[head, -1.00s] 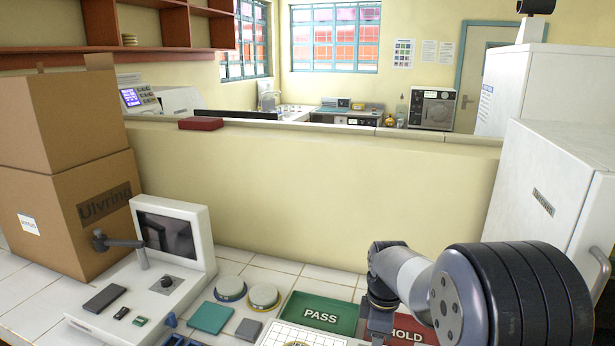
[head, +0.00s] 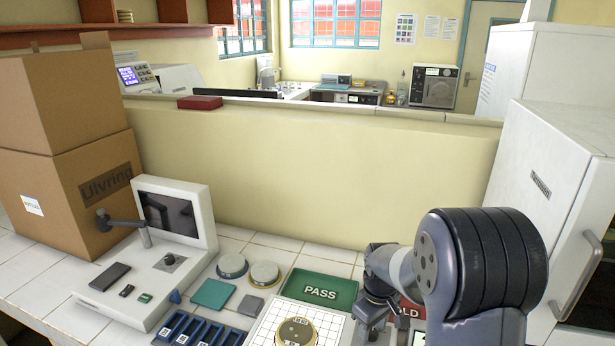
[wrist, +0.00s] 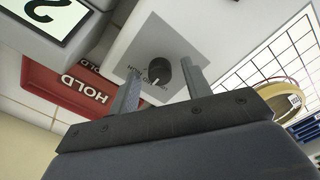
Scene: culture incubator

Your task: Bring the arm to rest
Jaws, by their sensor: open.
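My gripper (wrist: 163,92) shows in the wrist view with its two fingers apart and nothing between them. Beyond the fingers is a light panel with a dark round knob (wrist: 160,71). In the head view my arm reaches in at the lower right, and the gripper (head: 365,325) hangs low between the white grid board and the red HOLD tray. Its fingertips are hard to make out there.
A green PASS tray (head: 320,291) and a red HOLD tray (head: 411,309) lie on the tiled bench. A round dish (head: 296,332) sits on the grid board (head: 262,328). Blue racks (head: 190,329) stand left. A white cabinet (head: 550,195) stands right.

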